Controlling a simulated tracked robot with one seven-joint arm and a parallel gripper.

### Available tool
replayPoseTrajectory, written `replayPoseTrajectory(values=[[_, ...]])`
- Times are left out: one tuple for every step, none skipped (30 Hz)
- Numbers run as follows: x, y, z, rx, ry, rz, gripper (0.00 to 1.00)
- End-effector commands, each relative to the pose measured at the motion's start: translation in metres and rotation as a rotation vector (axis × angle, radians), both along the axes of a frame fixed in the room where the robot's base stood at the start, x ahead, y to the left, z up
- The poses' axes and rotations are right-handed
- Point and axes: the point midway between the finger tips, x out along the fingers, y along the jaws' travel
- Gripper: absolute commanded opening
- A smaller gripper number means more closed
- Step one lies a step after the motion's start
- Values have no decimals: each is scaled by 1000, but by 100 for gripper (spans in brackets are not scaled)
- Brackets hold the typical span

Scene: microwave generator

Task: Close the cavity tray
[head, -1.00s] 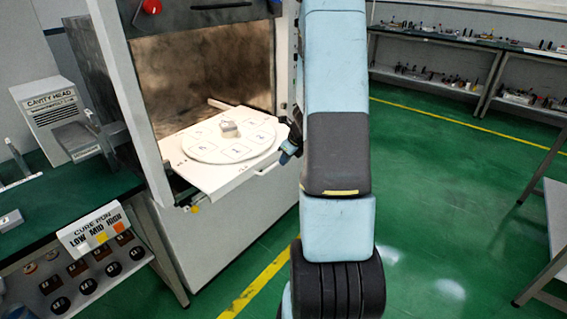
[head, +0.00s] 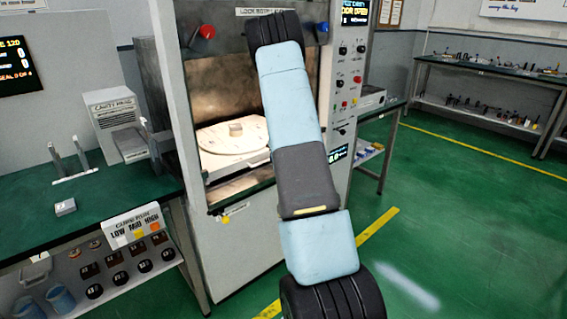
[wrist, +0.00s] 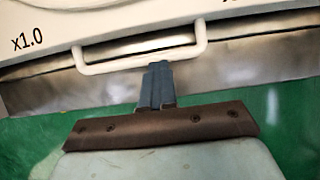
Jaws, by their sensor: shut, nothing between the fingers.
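In the wrist view the tray's white front handle (wrist: 90,68) is a bar that runs across the picture. My gripper is hidden in the head view.
The cavity's frame (head: 172,100) stands left of the tray, and a control panel (head: 345,80) stands to the right. A green bench (head: 110,205) with a grey unit (head: 115,118) is at left.

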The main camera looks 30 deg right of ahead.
Motion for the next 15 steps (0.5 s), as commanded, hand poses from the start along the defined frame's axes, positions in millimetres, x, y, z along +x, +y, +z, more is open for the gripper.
replayPoseTrajectory(values=[[7, 3, -3, 3, 4, 5, 0], [11, 4, -3, 3, 4, 4, 0], [15, 4, -4, 4, 6, 4, 0], [18, 5, -4, 4, 5, 4, 0], [21, 5, -4, 3, 5, 4, 0], [23, 4, -4, 3, 5, 3, 0], [25, 4, -4, 4, 6, 2, 0], [26, 4, -4, 4, 5, 2, 0], [28, 4, -3, 3, 5, 1, 0], [29, 4, -3, 3, 5, 1, 0], [30, 4, -3, 3, 5, 1, 0], [30, 4, -3, 3, 5, 1, 0], [31, 4, -3, 3, 5, 1, 0], [31, 4, -3, 4, 4, 1, 0], [31, 4, -3, 4, 4, 1, 0]])
